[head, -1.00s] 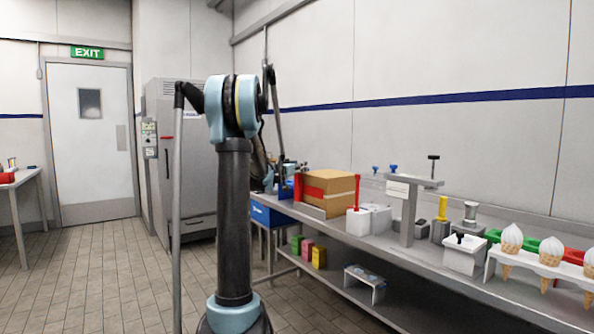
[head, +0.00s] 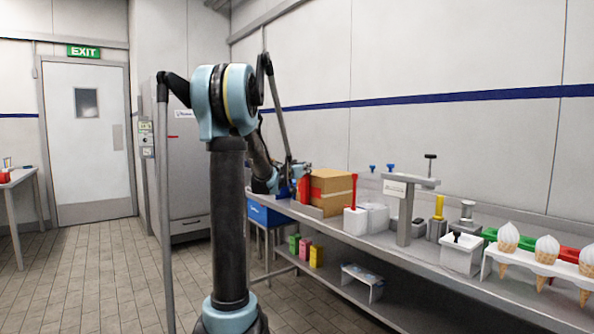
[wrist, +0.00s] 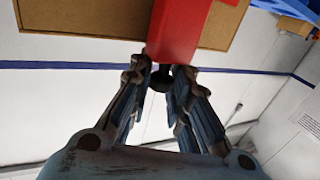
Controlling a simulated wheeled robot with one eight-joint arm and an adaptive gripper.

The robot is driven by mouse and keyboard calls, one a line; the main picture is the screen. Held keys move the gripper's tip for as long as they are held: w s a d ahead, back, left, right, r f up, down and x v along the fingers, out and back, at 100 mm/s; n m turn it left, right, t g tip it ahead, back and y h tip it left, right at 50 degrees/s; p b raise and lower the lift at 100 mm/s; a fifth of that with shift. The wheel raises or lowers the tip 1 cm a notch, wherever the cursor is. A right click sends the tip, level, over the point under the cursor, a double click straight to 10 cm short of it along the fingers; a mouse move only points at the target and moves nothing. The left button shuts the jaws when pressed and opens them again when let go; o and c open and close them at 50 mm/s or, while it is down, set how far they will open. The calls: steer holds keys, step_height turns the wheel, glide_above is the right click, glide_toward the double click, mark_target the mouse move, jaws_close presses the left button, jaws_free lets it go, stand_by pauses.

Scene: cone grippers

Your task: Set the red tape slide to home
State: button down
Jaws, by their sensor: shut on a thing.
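The red tape slide (head: 304,189) is an upright red piece at the left side of the cardboard box (head: 335,183) on the bench. In the wrist view the red slide (wrist: 178,30) comes down from the top, with a dark round knob (wrist: 160,79) at its lower end. My gripper (wrist: 161,72) has its fingers on both sides of that end and is shut on it. The head view shows my gripper (head: 292,178) at the left of the box, partly hidden by my arm. The slide's track and home mark cannot be made out.
A white block with a red lever (head: 355,206) stands right of the box. Beyond are a grey post stand (head: 405,215) and a rack of cones (head: 545,262). A blue bin (head: 268,215) is below left.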

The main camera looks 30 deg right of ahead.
steer(key=s, duration=0.9)
steer(key=shift+d, duration=0.3)
steer(key=shift+s, duration=0.1)
steer(key=c, duration=1.5)
jaws_free()
steer(key=shift+a, duration=0.1)
steer(key=shift+v, duration=5.95)
